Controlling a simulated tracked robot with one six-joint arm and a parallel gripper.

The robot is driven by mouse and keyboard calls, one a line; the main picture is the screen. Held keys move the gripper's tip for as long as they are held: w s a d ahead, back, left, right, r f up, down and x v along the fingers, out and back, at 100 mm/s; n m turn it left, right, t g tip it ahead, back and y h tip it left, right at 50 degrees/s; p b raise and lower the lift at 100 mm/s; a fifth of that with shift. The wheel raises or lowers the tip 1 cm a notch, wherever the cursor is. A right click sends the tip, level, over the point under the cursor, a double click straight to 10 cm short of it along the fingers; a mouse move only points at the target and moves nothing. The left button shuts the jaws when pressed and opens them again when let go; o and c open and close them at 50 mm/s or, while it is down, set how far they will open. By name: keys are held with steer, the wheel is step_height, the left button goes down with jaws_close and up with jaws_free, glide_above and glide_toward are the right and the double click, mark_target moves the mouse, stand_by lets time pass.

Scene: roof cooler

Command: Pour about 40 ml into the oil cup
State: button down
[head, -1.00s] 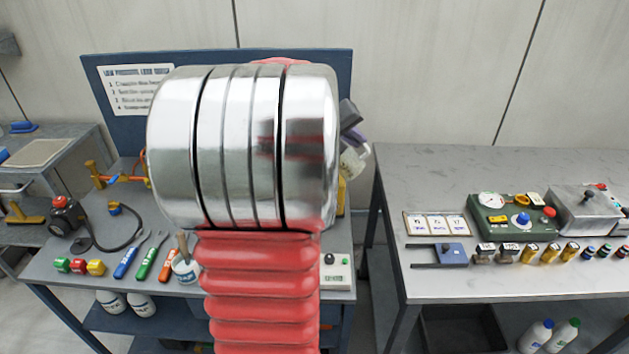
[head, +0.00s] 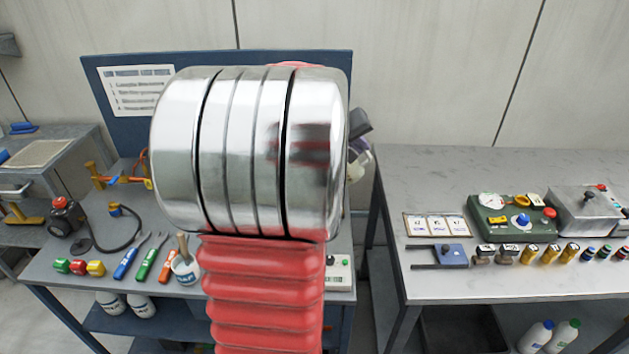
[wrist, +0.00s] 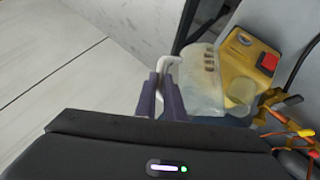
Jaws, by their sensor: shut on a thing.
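My gripper (wrist: 160,95) is shut on the pale handle of a translucent jug (wrist: 200,80), with its dark purple fingers on either side of the handle. The jug has several brown marks on its wall and looks tilted in the wrist view. In the head view my own arm hides most of the gripper, and only a sliver of the jug (head: 362,163) shows at its right edge. A small translucent rounded part (wrist: 242,92) lies just right of the jug, by a yellow block; I cannot tell if it is the oil cup. No pouring stream is visible.
The yellow block (wrist: 250,55) has a red button and stands close beside the jug. Orange cables and yellow fittings (wrist: 290,120) are at lower right in the wrist view. Tools and a brush pot (head: 186,268) stand on the left bench. A gap separates it from the right bench (head: 420,180).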

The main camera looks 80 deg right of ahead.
steer(key=shift+s+f+m+t+b, duration=0.3)
steer(key=shift+s+t+b, duration=0.2)
steer(key=shift+s, duration=0.35)
steer(key=shift+s+f+m+t+b, duration=0.3)
steer(key=shift+s+t+b, duration=0.15)
steer(key=shift+s, duration=0.35)
steer(key=shift+s+f+t+b, duration=0.2)
steer(key=shift+s+t+b, duration=0.1)
steer(key=shift+s+t, duration=0.1)
steer(key=shift+s+f+m+t+b, duration=0.5)
steer(key=shift+s+f+t+b, duration=0.25)
steer(key=shift+s+b, duration=0.25)
steer(key=shift+s+f+m+t+b, duration=0.3)
steer(key=shift+s+f+t+b, duration=0.1)
steer(key=shift+f+b, duration=0.15)
steer(key=shift+s+f+b, duration=0.2)
steer(key=shift+b, duration=0.2)
steer(key=shift+s+f+t, duration=0.1)
steer(key=shift+f+t, duration=0.05)
steer(key=shift+t, duration=0.25)
steer(key=shift+s, duration=0.1)
